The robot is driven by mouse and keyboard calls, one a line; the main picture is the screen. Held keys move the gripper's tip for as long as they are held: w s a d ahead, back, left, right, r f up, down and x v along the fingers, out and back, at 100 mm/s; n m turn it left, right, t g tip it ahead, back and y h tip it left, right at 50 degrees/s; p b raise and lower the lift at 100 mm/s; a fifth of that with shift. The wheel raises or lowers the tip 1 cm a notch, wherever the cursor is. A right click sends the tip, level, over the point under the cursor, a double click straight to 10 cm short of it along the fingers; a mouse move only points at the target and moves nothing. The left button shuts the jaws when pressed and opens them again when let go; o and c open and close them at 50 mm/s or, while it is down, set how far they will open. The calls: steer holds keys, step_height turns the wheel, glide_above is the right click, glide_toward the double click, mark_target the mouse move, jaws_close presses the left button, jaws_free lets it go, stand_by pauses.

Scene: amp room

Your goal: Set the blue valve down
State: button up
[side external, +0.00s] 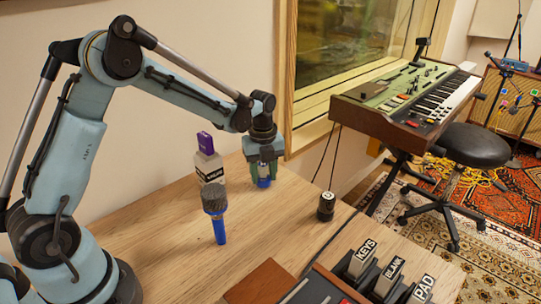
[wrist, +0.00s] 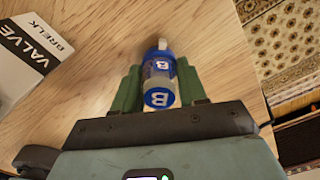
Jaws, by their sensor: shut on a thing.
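The blue valve (wrist: 160,75), a small blue and clear piece marked "B", sits between the green fingers of my gripper (wrist: 161,88) in the wrist view. My gripper is shut on it. In the side view my gripper (side external: 263,174) points down over the far part of the wooden table, and the valve's blue lower end (side external: 264,183) shows below the fingers. It is at or close to the tabletop; I cannot tell whether it touches.
A white and black box (wrist: 32,55) reading "VALVE" lies left in the wrist view. Labelled keys (side external: 385,275) are at the front.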

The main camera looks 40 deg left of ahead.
steer(key=shift+f, duration=0.1)
steer(key=o, duration=1.1)
steer(key=shift+c, duration=0.2)
step_height(320, 180, up, 12)
steer(key=shift+r, duration=0.15)
steer(key=shift+f, duration=4.85)
steer(key=shift+f, duration=0.1)
